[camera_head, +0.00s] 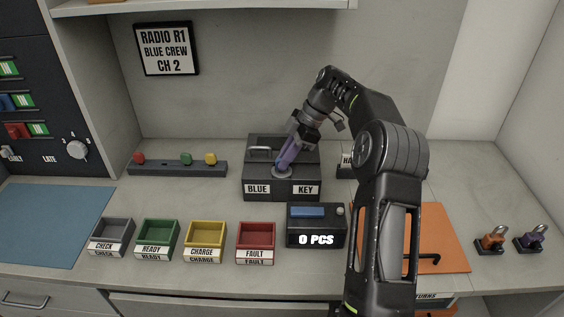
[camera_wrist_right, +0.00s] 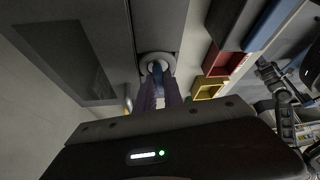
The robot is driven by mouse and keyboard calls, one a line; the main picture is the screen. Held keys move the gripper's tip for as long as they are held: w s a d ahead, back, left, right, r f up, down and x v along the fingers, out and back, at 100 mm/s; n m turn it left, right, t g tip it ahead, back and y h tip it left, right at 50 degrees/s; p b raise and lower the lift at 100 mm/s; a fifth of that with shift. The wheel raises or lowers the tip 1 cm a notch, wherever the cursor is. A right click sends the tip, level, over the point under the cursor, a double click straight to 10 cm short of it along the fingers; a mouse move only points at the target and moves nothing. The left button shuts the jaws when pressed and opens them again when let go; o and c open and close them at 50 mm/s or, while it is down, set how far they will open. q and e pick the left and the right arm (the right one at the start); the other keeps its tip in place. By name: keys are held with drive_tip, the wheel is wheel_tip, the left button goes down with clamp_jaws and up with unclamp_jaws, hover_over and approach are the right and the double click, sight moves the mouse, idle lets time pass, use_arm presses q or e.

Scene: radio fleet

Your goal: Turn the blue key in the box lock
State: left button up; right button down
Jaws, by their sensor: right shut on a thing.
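The dark grey lock box (camera_head: 255,176), labelled BLUE KEY, stands at the back middle of the counter. A round pale lock (camera_head: 283,173) sits on its top, near the front. My right gripper (camera_head: 286,160) reaches down to this lock, its purple fingers shut on the blue key (camera_wrist_right: 158,76). In the right wrist view the lock's ring (camera_wrist_right: 153,60) shows just beyond the key, and the key's tip meets it. How deep the key sits and how far it is turned I cannot tell. My left gripper is not in view.
Grey, green, yellow and red (camera_head: 256,237) bins line the front. A display reading 0 PCS (camera_head: 316,240) stands before the box. A bar with coloured knobs (camera_head: 178,169) is to the left. An orange mat (camera_head: 446,232) lies right, partly behind my arm. Two padlock-like pieces (camera_head: 492,240) are farther right.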

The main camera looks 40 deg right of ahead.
drive_tip(key=shift+f, duration=0.1)
idle(0.3)
drive_tip(key=c, duration=1.4)
unclamp_jaws()
